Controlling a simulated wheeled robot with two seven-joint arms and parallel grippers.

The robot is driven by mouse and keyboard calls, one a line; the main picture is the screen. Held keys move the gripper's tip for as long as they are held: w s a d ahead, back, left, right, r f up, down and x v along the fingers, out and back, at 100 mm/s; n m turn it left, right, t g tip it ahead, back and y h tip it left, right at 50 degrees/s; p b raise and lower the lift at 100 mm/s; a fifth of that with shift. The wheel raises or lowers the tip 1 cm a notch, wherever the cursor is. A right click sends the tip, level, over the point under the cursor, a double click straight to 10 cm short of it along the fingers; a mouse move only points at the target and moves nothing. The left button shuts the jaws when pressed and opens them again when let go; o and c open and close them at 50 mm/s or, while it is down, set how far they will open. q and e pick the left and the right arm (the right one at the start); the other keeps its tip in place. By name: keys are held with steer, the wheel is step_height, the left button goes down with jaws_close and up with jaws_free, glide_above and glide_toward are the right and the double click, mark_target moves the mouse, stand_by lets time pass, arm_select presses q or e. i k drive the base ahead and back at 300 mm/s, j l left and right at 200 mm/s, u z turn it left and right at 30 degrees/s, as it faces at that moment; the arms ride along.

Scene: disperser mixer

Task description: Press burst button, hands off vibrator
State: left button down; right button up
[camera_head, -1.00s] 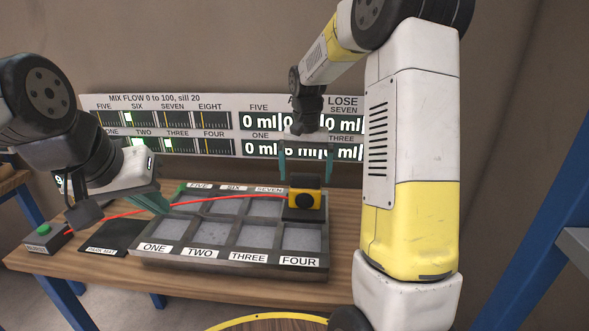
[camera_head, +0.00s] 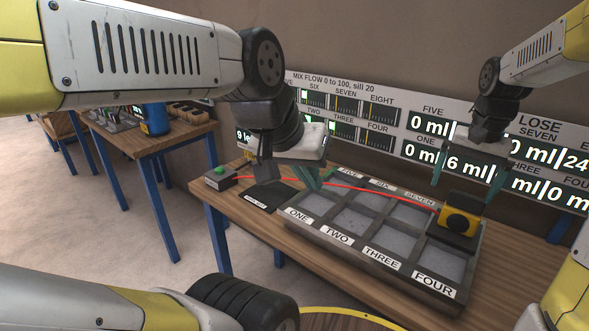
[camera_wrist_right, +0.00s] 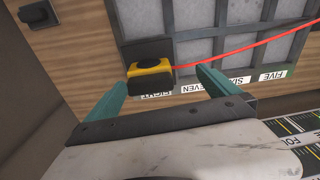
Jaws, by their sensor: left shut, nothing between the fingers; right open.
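The burst button (camera_head: 221,170) is green, on a dark box (camera_head: 221,181) at the left end of the wooden table. The yellow and black vibrator (camera_head: 460,217) sits on the tray's far-right compartment, behind FOUR; it also shows in the right wrist view (camera_wrist_right: 149,69). A red cable (camera_head: 370,189) runs between the box and the vibrator. My left gripper (camera_head: 314,184) is shut and empty near the tray's back left corner, right of the button. My right gripper (camera_head: 465,185) is open above and behind the vibrator, its fingers (camera_wrist_right: 160,80) spread to either side. Contact is not visible.
The tray (camera_head: 345,252) has labelled compartments with grey contents. A black mat (camera_head: 268,195) lies between the button box and the tray. Flow gauges and millilitre displays (camera_head: 430,125) stand behind. Another table (camera_head: 180,140) with a blue object is at the left.

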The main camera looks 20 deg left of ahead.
mark_target(220, 171)
steer(key=u, duration=1.4)
